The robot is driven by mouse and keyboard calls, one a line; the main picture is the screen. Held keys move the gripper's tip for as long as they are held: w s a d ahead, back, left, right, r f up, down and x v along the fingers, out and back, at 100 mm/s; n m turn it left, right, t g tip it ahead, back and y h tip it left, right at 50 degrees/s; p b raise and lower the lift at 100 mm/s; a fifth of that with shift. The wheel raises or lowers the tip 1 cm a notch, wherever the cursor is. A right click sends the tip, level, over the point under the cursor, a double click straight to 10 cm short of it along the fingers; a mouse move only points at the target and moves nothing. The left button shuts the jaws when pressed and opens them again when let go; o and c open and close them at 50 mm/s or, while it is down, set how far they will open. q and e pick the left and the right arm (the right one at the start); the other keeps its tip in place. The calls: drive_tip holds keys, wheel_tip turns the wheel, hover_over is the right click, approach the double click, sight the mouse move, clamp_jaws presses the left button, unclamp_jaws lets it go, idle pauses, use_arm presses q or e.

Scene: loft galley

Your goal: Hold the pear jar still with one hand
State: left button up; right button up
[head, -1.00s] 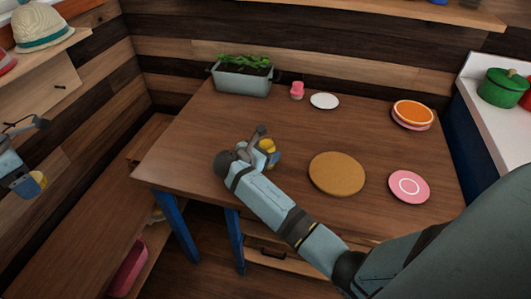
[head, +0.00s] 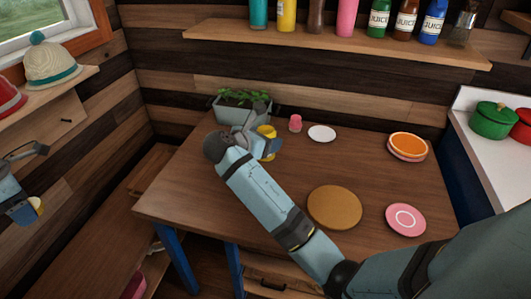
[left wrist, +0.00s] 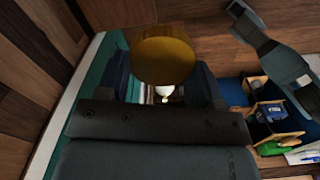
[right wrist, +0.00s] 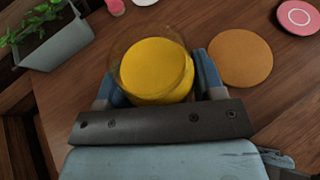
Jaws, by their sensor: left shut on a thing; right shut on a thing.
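My right gripper (head: 258,143) is shut on a clear glass jar with yellow contents (right wrist: 152,65), in front of the planter in the head view. In the right wrist view the jar sits between the two blue fingers, its round mouth facing the camera. I take it for the pear jar, but no label shows. In the head view its yellow (head: 266,131) shows beside the gripper. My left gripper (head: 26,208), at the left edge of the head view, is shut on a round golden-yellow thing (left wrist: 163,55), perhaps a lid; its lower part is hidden.
The table holds a planter (head: 228,104), a pink shaker (head: 295,123), a white plate (head: 322,133), a round cork mat (head: 335,207), a pink plate (head: 405,219) and stacked orange plates (head: 407,145). A bottle shelf (head: 330,43) hangs behind.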

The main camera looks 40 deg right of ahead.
use_arm(q)
drive_tip(key=shift+r, duration=0.1)
use_arm(e)
drive_tip(key=shift+r, duration=0.75)
drive_tip(key=o, duration=0.4)
drive_tip(key=c, duration=0.5)
drive_tip(key=shift+c, duration=0.2)
